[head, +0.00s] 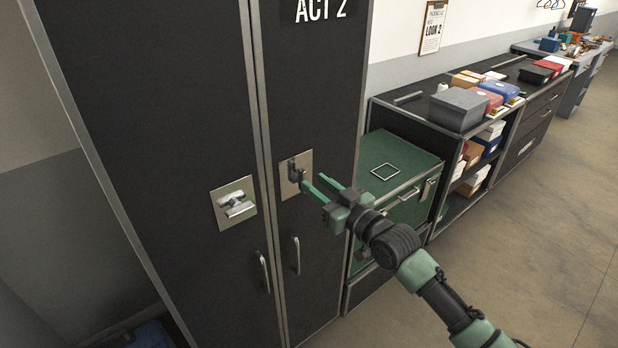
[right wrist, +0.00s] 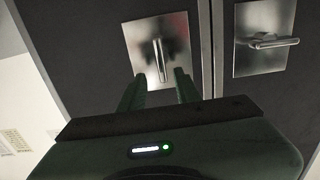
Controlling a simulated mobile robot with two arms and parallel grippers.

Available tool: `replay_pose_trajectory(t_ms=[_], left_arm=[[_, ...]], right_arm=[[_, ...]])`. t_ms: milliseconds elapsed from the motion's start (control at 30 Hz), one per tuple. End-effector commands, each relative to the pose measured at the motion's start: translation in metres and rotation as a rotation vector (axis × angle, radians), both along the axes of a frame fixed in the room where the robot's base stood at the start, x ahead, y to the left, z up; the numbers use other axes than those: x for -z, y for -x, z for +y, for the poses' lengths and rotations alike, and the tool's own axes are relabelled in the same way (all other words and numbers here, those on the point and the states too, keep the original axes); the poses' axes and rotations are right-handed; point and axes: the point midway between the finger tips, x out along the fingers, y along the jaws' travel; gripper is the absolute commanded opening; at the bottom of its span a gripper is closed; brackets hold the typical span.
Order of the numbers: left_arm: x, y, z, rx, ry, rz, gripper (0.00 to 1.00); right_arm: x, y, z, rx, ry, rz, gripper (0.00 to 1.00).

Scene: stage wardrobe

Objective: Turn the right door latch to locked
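The right door latch (head: 295,172) is a dark handle on a metal plate on the right cabinet door, and it stands roughly upright. In the right wrist view the same right latch (right wrist: 160,58) also points along the plate's length. My right gripper (head: 313,179) is open and empty in front of the latch. In the right wrist view its two fingers (right wrist: 160,78) are apart, with the handle just past their tips and between them; I cannot tell if they touch it. My left gripper is not in view.
The left door latch (head: 238,207) lies roughly level on its own plate. Two pull handles (head: 263,272) (head: 296,255) sit below the latches. A green-topped drawer unit (head: 400,160) stands right of the cabinet, near my right arm. Open floor (head: 530,220) lies at the right.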

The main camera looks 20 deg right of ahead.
Motion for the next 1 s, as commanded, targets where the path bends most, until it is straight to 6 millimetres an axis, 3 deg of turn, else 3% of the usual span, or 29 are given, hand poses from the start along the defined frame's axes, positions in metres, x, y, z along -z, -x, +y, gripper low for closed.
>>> replay_pose_trajectory(t_ms=[200, 533, 567, 667, 1000], left_arm=[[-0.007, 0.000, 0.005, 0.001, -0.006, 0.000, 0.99], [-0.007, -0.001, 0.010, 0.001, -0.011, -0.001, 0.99], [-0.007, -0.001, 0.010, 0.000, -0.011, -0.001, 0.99], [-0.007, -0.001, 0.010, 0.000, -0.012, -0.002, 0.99], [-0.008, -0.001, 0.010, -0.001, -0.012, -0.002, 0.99]], right_arm=[[-0.001, -0.025, 0.009, 0.000, -0.001, 0.000, 0.33], [0.001, -0.030, 0.011, -0.001, 0.000, 0.001, 0.33], [0.001, -0.030, 0.011, -0.001, 0.000, 0.001, 0.30], [0.001, -0.030, 0.011, 0.000, 0.000, 0.001, 0.02], [0.001, -0.030, 0.011, 0.000, -0.013, 0.007, 0.00]])
